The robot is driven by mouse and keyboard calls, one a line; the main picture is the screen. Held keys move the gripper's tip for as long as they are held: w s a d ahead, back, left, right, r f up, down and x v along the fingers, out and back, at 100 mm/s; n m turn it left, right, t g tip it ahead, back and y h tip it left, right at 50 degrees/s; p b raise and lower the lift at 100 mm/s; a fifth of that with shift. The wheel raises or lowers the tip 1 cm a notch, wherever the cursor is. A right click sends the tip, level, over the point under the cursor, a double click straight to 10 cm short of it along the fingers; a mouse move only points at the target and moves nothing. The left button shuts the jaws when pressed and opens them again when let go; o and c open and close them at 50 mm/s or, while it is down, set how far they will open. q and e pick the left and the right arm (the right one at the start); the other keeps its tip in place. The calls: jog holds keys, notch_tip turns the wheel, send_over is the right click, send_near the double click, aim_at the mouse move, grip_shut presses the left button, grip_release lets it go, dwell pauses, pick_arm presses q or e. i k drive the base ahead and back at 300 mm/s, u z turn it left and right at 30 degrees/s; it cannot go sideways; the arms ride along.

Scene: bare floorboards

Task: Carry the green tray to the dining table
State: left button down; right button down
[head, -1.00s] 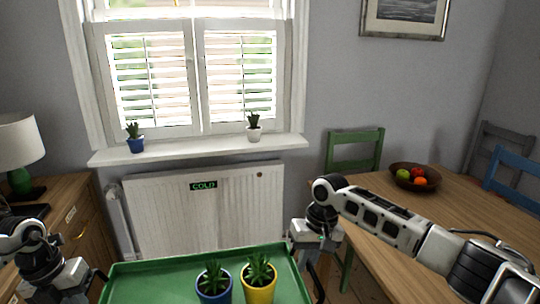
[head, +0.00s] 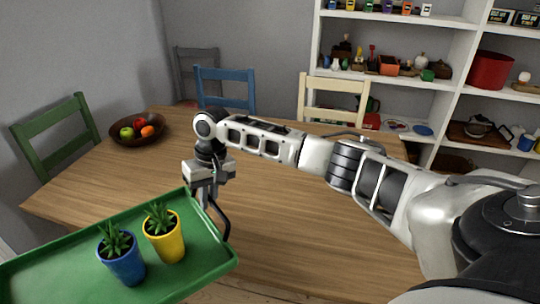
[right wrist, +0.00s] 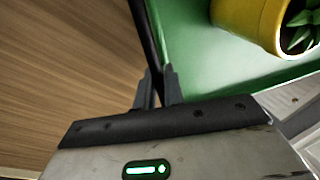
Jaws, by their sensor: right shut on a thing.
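The green tray (head: 205,248) is at the bottom left of the head view, with its left part cut off by the frame. It carries a blue pot (head: 124,268) and a yellow pot (head: 166,240), both with spiky green plants and standing upright. My left gripper is out of view.
A brown fruit bowl (head: 137,130) sits at the table's far left. Green (head: 60,150), blue (head: 225,88) and cream (head: 335,98) chairs stand around the table. White shelves (head: 455,75) stand behind. The tabletop's middle looks bare where my right arm does not cover it.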

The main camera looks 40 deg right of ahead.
aim_at(258, 187)
jog(key=z, duration=0.85)
jog(key=i, duration=0.85)
jog(key=z, duration=0.55)
